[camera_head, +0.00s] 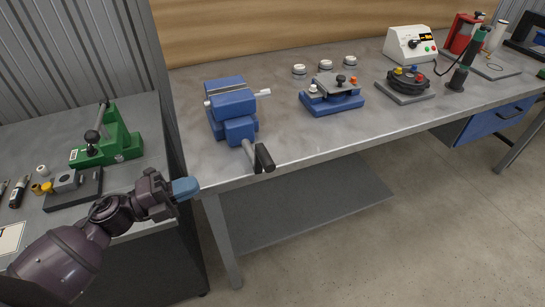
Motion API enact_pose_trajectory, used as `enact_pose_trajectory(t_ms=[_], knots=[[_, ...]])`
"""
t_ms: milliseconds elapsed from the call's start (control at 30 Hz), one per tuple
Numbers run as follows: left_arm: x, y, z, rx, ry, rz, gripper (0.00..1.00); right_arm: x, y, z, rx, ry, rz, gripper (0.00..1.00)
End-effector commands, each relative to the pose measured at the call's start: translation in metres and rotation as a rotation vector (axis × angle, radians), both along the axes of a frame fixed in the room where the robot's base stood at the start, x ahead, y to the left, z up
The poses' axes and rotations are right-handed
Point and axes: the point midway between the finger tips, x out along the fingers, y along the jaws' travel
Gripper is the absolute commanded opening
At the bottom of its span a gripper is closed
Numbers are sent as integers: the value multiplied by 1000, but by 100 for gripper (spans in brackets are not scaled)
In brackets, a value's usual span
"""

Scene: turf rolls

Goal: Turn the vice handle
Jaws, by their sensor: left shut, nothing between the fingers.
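The blue vice (232,104) stands near the left end of the grey workbench. Its handle (263,158) is a dark grip on a metal crank that sticks out past the bench's front edge. My left gripper (190,187) is shut and empty, with its blue fingertips pointing right. It is left of the handle and lower in the picture, apart from it, by the bench's front left corner. My right gripper is not in view.
A green press (118,142) and a dark fixture block (75,188) sit on the left table. On the workbench (290,135), a blue clamp fixture (332,100) and a round indexing device (407,82) stand to the right. Open floor lies in front of the workbench.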

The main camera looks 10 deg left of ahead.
Motion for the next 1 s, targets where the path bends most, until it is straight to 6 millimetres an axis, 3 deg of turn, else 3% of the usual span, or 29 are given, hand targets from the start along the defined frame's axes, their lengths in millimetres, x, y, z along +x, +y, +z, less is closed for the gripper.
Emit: enact_pose_trajectory(t_ms=[267, 800, 1000], knots=[[7, -17, 4, 1, -10, -23, 0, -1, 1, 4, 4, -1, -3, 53], [58, -93, 14, -1, -9, -21, 0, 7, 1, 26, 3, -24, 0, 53], [71, -111, 16, -1, -7, -21, 0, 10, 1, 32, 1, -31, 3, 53]])
